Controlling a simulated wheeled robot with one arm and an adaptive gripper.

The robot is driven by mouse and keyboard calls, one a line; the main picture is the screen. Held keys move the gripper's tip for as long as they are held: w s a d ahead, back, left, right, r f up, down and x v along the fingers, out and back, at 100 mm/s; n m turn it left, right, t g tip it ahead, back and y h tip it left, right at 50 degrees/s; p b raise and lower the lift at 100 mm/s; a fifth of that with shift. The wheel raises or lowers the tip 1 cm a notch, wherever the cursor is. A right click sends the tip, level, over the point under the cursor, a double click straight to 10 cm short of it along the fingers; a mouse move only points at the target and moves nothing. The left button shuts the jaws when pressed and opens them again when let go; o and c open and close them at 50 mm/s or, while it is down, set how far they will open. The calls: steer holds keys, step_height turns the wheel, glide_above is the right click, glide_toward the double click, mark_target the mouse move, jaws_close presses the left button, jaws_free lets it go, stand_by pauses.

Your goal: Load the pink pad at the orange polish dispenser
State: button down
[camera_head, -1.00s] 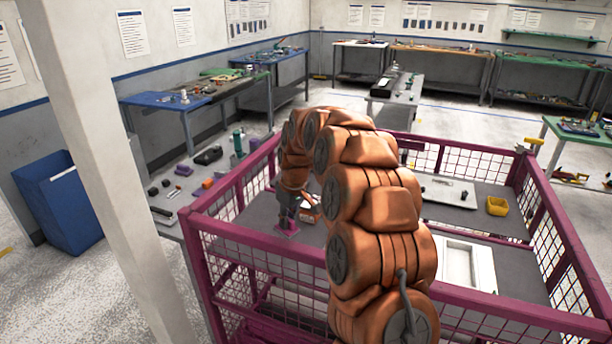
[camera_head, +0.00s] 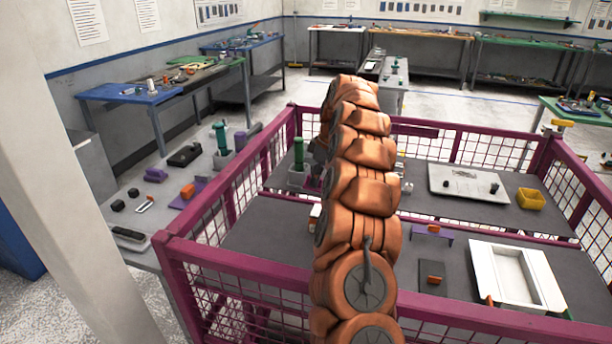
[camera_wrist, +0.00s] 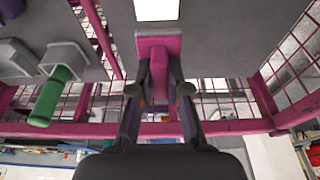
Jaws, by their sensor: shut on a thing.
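In the wrist view my gripper (camera_wrist: 159,90) is shut on the pink pad (camera_wrist: 158,48), whose flat pink end reaches out beyond the fingers. I cannot single out the orange polish dispenser for sure. A white and orange item (camera_head: 315,214) is partly hidden behind my arm. An orange block on a purple bracket (camera_head: 432,229) stands right of the arm.
The green cylinder (camera_head: 299,154) in a grey base stands close by; it also shows in the wrist view (camera_wrist: 50,98). Magenta mesh rails (camera_head: 225,255) enclose the bench. A white tray (camera_head: 483,272), a pale board (camera_head: 448,182) and a yellow bin (camera_head: 530,199) lie to the right.

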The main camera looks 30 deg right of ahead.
mark_target(319, 186)
steer(key=shift+w+d, duration=0.1)
steer(key=shift+d+f, duration=0.1)
steer(key=shift+f, duration=0.85)
steer(key=shift+f+b, duration=0.55)
steer(key=shift+f, duration=1.35)
steer(key=shift+f+b, duration=0.65)
steer(key=shift+f, duration=0.1)
stand_by(0.5)
steer(key=shift+r, duration=0.15)
steer(key=shift+r+p, duration=0.7)
steer(key=shift+r, duration=2.75)
